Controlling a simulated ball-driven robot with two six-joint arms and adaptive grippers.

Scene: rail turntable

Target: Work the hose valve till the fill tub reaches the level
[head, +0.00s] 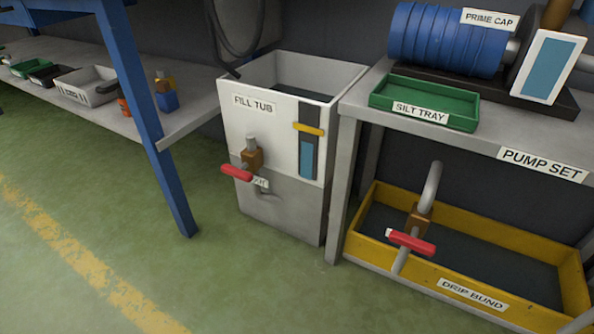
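The fill tub (265,130) is a tall white and grey open-topped tub in the middle of the head view. Its front has a dark gauge strip with a blue column (307,160) low in it and a yellow marker (309,129) above the blue. A brass valve with a red handle (237,173) sits on the tub's front, its label partly hidden. A black hose (238,45) hangs over the tub's back left. Another brass valve with a red handle (412,242) stands on a grey pipe at the drip bund. Which one is the hose valve I cannot tell. Neither gripper shows.
The pump set bench (350,105) at right bears a blue ribbed pump and a green silt tray (425,103). The yellow drip bund (400,275) lies below. A blue-legged shelf (205,105) with bins stands left. Green floor (110,210) in front is clear.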

